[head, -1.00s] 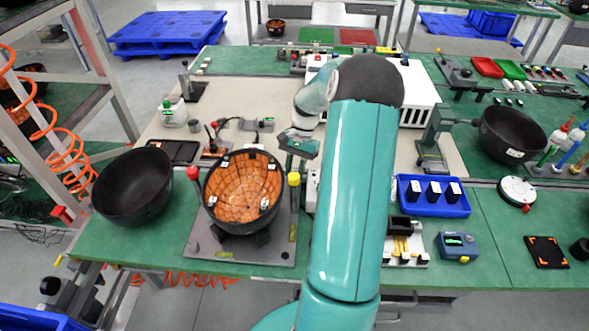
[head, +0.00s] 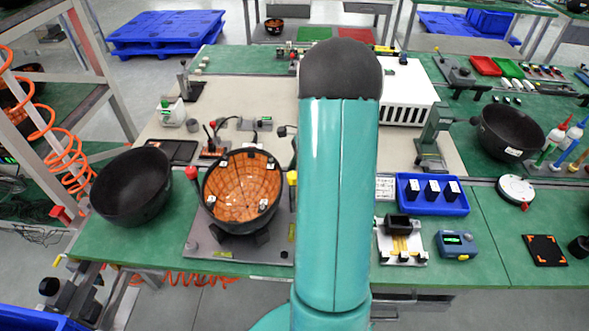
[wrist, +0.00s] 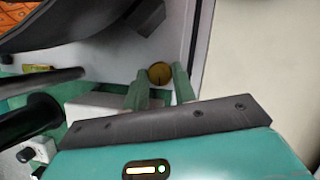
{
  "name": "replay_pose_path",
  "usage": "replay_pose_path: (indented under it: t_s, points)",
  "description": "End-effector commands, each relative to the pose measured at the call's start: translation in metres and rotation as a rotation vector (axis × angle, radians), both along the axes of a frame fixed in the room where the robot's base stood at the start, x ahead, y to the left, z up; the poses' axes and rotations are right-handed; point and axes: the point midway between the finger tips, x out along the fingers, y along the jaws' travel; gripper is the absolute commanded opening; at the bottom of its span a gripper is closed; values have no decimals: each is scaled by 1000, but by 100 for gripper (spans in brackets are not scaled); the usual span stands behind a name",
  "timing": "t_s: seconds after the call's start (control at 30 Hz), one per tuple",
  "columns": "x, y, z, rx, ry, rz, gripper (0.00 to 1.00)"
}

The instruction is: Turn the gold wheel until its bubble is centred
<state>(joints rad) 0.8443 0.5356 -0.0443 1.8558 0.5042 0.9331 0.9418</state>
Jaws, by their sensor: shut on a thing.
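A small gold wheel (wrist: 160,73) lies between the fingertips of my gripper (wrist: 160,78) in the wrist view. The fingers are shut on its sides. It sits near the edge of a light grey plate (wrist: 205,40). In the head view my arm hides my gripper and the wheel. There the bowl with an orange inside (head: 240,187) stands on the grey base plate (head: 205,247). I cannot make out a bubble in either view.
A red knob (head: 191,173) and a yellow knob (head: 292,178) flank the bowl. An empty black bowl (head: 132,187) stands to its left. A blue tray (head: 432,207) and a blue meter (head: 457,245) are right of my arm. A black rod (wrist: 30,120) is left of my gripper.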

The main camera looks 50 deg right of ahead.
Motion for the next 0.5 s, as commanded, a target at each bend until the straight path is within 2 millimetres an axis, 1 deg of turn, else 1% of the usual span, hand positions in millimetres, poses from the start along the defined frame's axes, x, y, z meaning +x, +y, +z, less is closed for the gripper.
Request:
replay_pose_path:
  t_s: [0.2,0.5]
  points:
    - [-1,-1,2,-4,-2,-144,4]
    - [-1,-1,2,-3,-3,-241,4]
